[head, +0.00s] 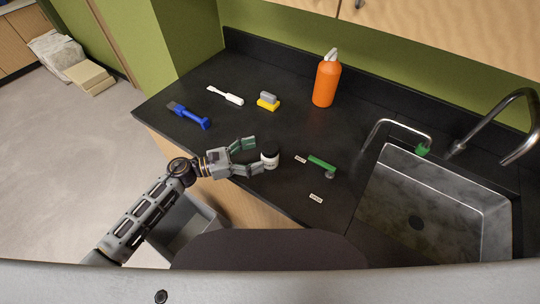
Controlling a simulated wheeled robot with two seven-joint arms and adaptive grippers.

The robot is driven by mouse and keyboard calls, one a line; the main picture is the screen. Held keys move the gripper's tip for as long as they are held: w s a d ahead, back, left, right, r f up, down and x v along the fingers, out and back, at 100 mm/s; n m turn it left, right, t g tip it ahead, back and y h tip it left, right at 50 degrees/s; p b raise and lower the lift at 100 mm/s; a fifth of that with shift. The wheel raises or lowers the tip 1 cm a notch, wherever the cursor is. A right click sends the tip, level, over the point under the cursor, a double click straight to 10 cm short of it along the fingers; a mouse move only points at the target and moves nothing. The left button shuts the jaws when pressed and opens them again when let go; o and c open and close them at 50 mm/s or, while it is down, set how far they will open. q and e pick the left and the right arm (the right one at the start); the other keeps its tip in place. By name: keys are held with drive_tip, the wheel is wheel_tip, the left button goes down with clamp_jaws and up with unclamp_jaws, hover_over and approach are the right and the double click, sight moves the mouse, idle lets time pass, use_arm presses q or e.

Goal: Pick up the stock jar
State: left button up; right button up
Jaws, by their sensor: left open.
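A small white-and-dark jar (270,160), which looks like the stock jar, stands upright on the black counter near its front edge. My left gripper (255,156) reaches in from the left with its fingers spread. The fingertips are just left of the jar, one farther back and one nearer the front. I cannot tell whether the nearer finger touches the jar. The writing on the jar is too small to read. My right gripper is not in view.
On the counter (225,122) lie a blue-handled tool (190,116), a white brush (226,95), a yellow-and-grey block (268,101) and a green-handled tool (321,164). Small labels (316,197) lie nearby. An orange bottle (327,80) stands behind. A sink (436,205) is at right.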

sight(269, 150)
use_arm(q)
drive_tip(key=shift+d, duration=0.1)
drive_tip(key=shift+r+p+x, duration=0.15)
drive_tip(key=shift+p+x, duration=0.35)
drive_tip(key=shift+x, duration=0.15)
drive_tip(key=shift+r+p+x, duration=0.15)
drive_tip(key=shift+p+x, duration=0.3)
drive_tip(key=shift+x, duration=0.25)
drive_tip(key=shift+p+x, duration=0.35)
drive_tip(key=shift+x, duration=0.8)
drive_tip(key=shift+f, duration=0.15)
drive_tip(key=shift+c, duration=0.2)
drive_tip(key=c, duration=1.2)
